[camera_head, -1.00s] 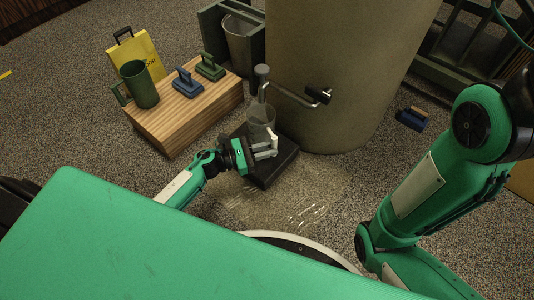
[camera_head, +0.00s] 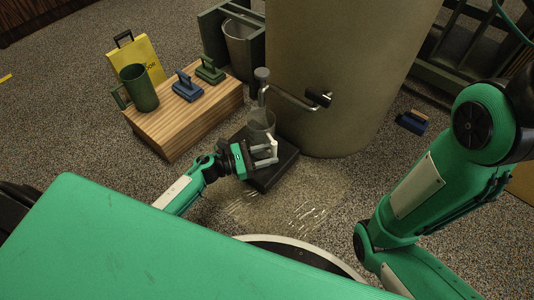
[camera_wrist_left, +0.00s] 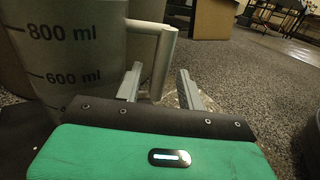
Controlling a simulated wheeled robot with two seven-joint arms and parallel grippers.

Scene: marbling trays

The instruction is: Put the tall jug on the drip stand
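A translucent grey jug (camera_head: 262,121) with ml marks stands on the low black drip stand (camera_head: 286,165), below a tap. The jug fills the left side of the left wrist view (camera_wrist_left: 65,60). My left gripper (camera_head: 270,154) is at the jug's near side. In the left wrist view its two fingers (camera_wrist_left: 160,88) are apart, with the jug's pale handle (camera_wrist_left: 163,55) between them and a gap visible on the right. A dark green jug (camera_head: 140,88) with a side handle stands on a wooden box. My right gripper is not in view.
A blue block with a handle (camera_head: 187,88) and a green one (camera_head: 210,71) sit on the wooden box (camera_head: 190,122), beside a yellow bag (camera_head: 150,62). A large olive drum (camera_head: 345,80) with a tap lever rises behind the stand. Another blue-handled block (camera_head: 411,122) lies on the floor.

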